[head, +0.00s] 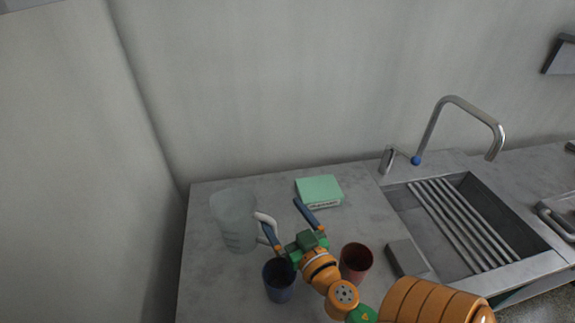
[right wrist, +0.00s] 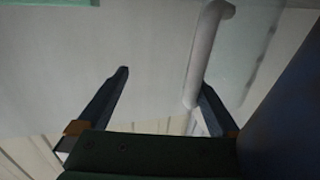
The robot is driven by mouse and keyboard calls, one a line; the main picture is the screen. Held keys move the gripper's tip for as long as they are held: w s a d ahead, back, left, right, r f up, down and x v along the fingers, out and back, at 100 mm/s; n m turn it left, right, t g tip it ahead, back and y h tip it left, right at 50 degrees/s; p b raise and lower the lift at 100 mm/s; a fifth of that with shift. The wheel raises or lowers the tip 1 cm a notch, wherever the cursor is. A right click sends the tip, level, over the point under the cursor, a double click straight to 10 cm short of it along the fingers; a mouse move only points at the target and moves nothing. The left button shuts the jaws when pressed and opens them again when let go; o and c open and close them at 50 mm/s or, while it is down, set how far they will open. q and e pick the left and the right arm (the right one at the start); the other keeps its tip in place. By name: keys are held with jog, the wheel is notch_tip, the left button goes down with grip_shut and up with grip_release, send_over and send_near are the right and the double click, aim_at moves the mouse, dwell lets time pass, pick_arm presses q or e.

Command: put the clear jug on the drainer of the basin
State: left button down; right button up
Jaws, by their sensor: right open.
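The clear jug (head: 233,222) stands upright at the left of the counter, its pale handle (head: 266,219) facing right. The handle also shows in the right wrist view (right wrist: 203,52). My right gripper (head: 283,213) is open and empty. One finger overlaps the handle in both views; I cannot tell whether they touch. The other finger stands apart to the right in the head view. The wrist view also shows the gripper (right wrist: 164,82). The basin (head: 405,213) is at the right, with the drainer (head: 461,226) of parallel bars across it. My left gripper is out of view.
A blue cup (head: 279,284) stands just below the gripper in the head view, and a red cup (head: 356,262) to its right. A green box (head: 320,190) lies behind. A grey block (head: 407,258) sits by the basin. A tap (head: 440,118) arches over the basin's back.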

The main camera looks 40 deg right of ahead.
jog(key=b+v, duration=0.3)
jog(key=v, duration=0.2)
jog(key=shift+s, duration=0.4)
grip_shut()
